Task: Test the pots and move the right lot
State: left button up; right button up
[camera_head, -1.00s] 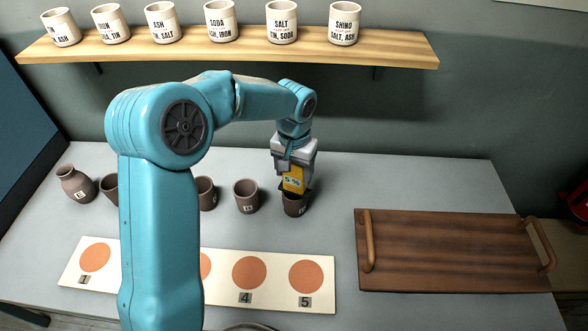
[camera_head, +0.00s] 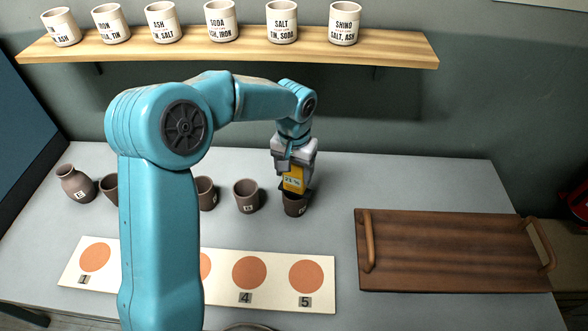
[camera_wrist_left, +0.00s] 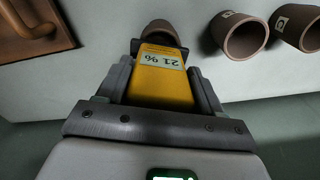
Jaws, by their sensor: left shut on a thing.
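My left gripper (camera_head: 294,172) is shut on a yellow meter (camera_head: 293,181), also seen in the left wrist view (camera_wrist_left: 160,80). The meter's display reads 21 %. The meter's tip is at the rightmost brown pot (camera_head: 295,204); whether it touches cannot be told. Left of it stand a brown pot (camera_head: 246,197) and another brown pot (camera_head: 206,193). Further left are a pot (camera_head: 109,188) partly behind my arm and a narrow-necked pot (camera_head: 76,184). A white board (camera_head: 223,290) with numbered orange discs lies in front, partly hidden by my arm. My right gripper is not in view.
A wooden tray (camera_head: 450,252) with two handles lies empty at the right. The grey table is clear behind the tray.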

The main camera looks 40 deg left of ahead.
pick_arm(q)
jog(key=shift+r+p, duration=0.45)
jog(key=shift+r, duration=0.1)
notch_tip(320, 180, up, 2)
jog(key=shift+r+p, duration=0.25)
jog(key=shift+p, duration=0.6)
notch_tip(320, 180, up, 3)
jog(key=shift+f+p, duration=0.1)
jog(key=shift+p, duration=1)
jog(key=shift+r, duration=0.35)
jog(key=shift+f, duration=0.1)
